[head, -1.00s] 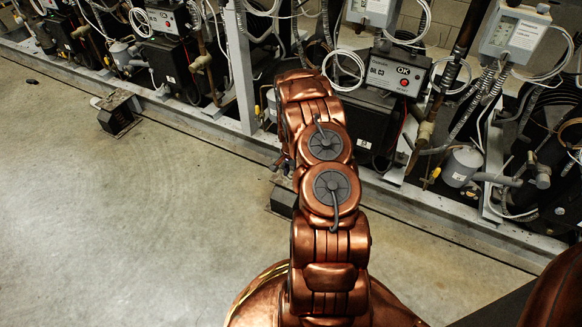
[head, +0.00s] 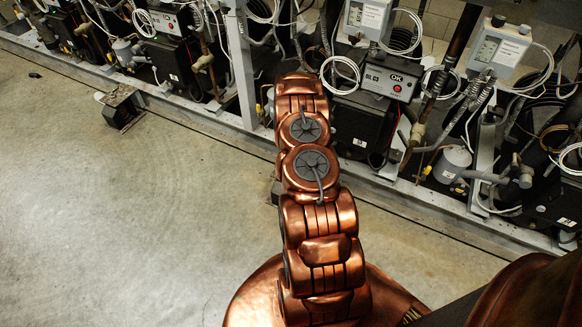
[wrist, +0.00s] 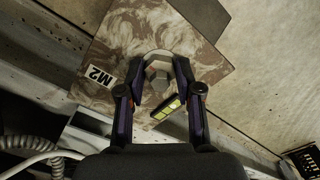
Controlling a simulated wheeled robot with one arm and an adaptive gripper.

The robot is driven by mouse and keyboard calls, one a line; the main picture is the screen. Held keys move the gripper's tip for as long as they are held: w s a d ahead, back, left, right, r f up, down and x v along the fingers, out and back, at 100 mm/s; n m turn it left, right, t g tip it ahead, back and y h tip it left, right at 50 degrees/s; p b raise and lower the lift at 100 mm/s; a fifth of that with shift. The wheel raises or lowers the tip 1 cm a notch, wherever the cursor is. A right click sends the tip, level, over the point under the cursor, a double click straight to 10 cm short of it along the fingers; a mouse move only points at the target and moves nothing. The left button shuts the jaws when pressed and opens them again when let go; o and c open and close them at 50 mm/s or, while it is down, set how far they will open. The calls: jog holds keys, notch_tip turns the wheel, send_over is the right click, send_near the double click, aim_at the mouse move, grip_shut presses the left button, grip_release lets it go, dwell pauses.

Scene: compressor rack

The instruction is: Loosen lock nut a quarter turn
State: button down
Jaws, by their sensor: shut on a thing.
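In the wrist view, a grey hexagonal lock nut (wrist: 156,82) sits on a mottled brown-and-white plate (wrist: 117,50). A pale ring shape (wrist: 152,55) curves around its far side. My gripper (wrist: 158,72) reaches over the plate, with one dark finger on either side of the nut, shut on it. The exact contact at the fingertips is hard to see. In the head view, my copper arm reaches toward the rack and hides the gripper and the nut.
A white M2 label (wrist: 98,75) is on the plate, and a yellow striped piece (wrist: 166,108) lies between the fingers. A coiled grey cable (wrist: 38,143) is at lower left. The compressor rack rail (head: 410,205) runs along the back; the floor (head: 120,220) at left is open.

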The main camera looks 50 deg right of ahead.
jog(key=shift+d+n, duration=0.1)
jog(key=shift+n, duration=1)
jog(key=c, duration=0.8)
grip_release()
jog(key=shift+o, duration=0.2)
jog(key=shift+r, duration=0.2)
notch_tip(320, 180, up, 12)
jog(key=shift+f, duration=0.15)
